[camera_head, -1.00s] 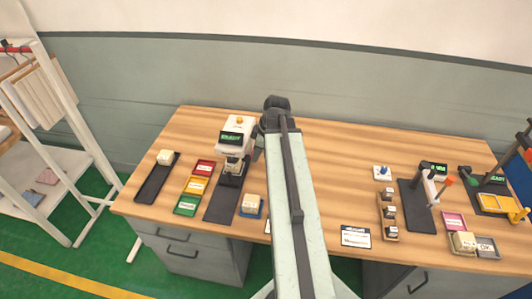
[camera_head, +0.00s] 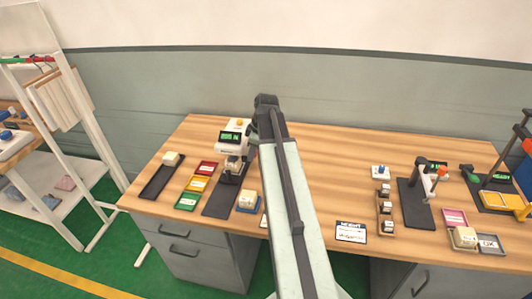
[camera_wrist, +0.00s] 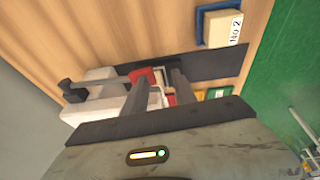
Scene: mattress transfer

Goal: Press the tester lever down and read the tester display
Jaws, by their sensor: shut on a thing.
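The tester (camera_head: 231,141) is a white unit with a small display of green text, too small to read, on a dark base (camera_head: 221,203). A pale block sits under its head. My gripper (camera_wrist: 162,76) is at the tester's side, mostly hidden behind my arm in the head view. In the wrist view its two dark fingers reach to the white tester body (camera_wrist: 95,103). A red piece (camera_wrist: 145,74), which looks like the tester lever, is at the fingertips. The gripper is shut on it, though the contact is partly hidden.
Red, yellow and green trays (camera_head: 187,202) and a dark tray (camera_head: 155,183) lie left of the tester. A pale block (camera_head: 248,200) on a blue base stands to its right. A second device (camera_head: 424,190) stands further right.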

